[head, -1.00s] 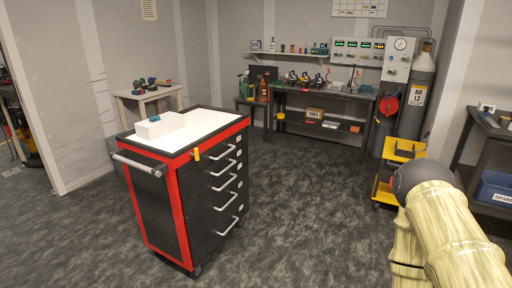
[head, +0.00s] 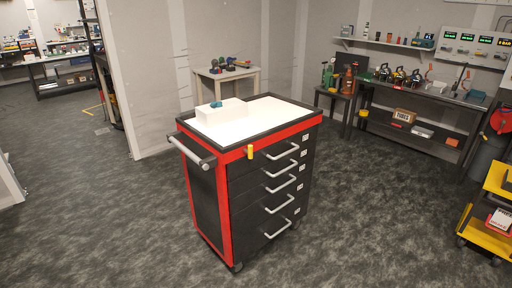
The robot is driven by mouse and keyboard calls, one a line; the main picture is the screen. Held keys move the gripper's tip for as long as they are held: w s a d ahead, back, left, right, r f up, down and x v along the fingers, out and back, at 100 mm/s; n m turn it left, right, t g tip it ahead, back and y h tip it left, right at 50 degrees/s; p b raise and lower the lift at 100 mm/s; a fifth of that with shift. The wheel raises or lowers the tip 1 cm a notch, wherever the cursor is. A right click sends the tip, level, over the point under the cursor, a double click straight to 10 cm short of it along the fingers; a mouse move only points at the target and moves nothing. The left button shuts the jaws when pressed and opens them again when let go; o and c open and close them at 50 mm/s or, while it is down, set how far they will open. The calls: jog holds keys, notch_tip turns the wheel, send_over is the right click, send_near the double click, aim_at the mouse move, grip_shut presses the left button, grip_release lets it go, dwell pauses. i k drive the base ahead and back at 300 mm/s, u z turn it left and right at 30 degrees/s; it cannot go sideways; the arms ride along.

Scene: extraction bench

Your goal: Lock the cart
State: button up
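The cart (head: 222,210) is a black drawer cabinet with a red frame, standing on casters in the middle of the head view. Its drawers, with silver handles, look shut. A grey push handle (head: 190,152) sticks out at its left end. A small yellow piece (head: 250,152) sits at the top front edge, left of the top drawer; I cannot tell whether it is the lock or how it is set. My gripper is out of view.
Grey carpet (head: 110,220) is free around the cart. A small wooden table (head: 228,73) stands behind it. A dark workbench (head: 420,95) lines the back right, with a yellow trolley (head: 485,215) at the right edge. A doorway opens at left.

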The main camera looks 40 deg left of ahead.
aim_at(249, 151)
jog(key=u, duration=0.65)
jog(key=i, duration=0.8)
jog(key=u, duration=0.85)
